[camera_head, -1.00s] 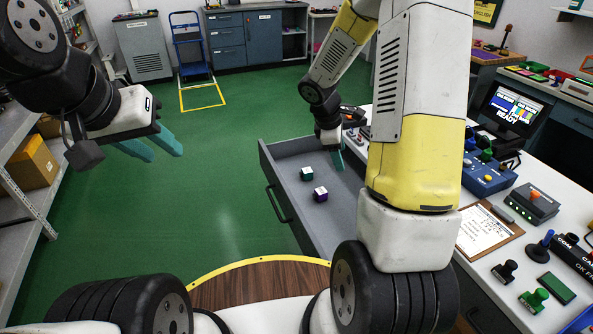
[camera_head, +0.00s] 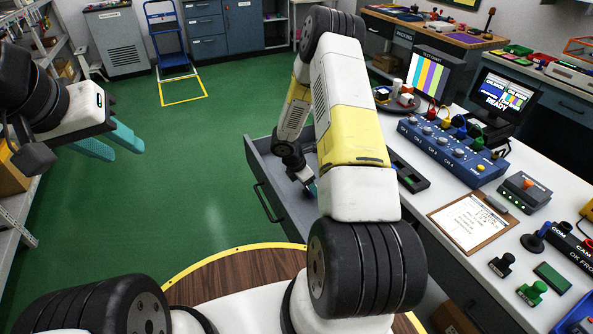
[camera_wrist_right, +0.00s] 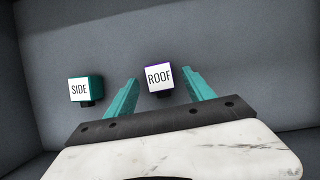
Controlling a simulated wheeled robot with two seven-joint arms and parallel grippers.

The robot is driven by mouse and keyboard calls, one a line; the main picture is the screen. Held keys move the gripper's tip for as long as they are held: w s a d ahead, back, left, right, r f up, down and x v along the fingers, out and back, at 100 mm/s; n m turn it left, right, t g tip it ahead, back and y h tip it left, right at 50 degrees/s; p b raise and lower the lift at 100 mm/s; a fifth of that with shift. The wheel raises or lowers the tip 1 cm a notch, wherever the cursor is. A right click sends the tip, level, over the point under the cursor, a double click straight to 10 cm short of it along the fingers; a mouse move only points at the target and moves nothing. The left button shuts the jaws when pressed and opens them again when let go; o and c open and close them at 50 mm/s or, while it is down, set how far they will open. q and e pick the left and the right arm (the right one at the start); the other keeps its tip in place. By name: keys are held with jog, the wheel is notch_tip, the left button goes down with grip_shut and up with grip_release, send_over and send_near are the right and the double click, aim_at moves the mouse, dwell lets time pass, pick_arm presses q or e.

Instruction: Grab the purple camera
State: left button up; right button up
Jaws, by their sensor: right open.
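The purple camera (camera_wrist_right: 159,79) is a small cube with a white top marked "ROOF" and purple edges, lying in the grey drawer (camera_head: 259,177). In the right wrist view it sits between the two teal fingertips of my right gripper (camera_wrist_right: 163,82), which is open with a gap on both sides of the cube. A teal camera (camera_wrist_right: 86,90) marked "SIDE" lies to the left of the right gripper's fingers. My left gripper (camera_head: 115,143) is open and empty above the green floor.
The drawer's walls stand close around the right gripper. Shelves (camera_head: 18,215) stand at far left. The green floor between is clear.

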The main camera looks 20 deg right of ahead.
jog(key=shift+x, duration=1.05)
grip_shut()
jog(key=shift+r, duration=0.15)
